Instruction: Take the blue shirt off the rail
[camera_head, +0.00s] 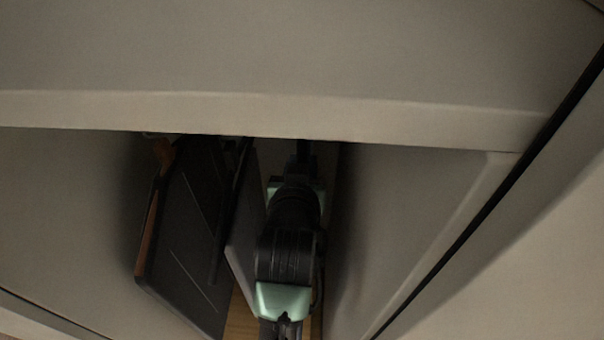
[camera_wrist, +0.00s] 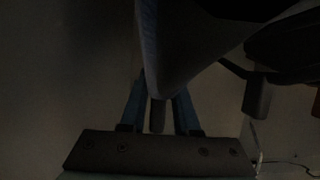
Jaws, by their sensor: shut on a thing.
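My gripper (camera_wrist: 160,92) is at the bottom middle of the dim wrist view, its two blue fingers pointing up. It is shut on the lower, narrow end of a blue-grey hanging piece, which looks like the blue shirt (camera_wrist: 180,45). The picture is too dark to be sure of its colour. In the head view my arm reaches into a narrow opening and the fingers are hidden. A grey-blue slab-like garment (camera_head: 243,225), possibly the same shirt, hangs just left of my arm. The rail is not clearly visible.
A pale panel (camera_head: 400,220) stands close on the right, and a broad pale surface (camera_head: 300,60) covers the top. In the wrist view, dark shapes (camera_wrist: 285,50) crowd the right. Room around my arm is tight.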

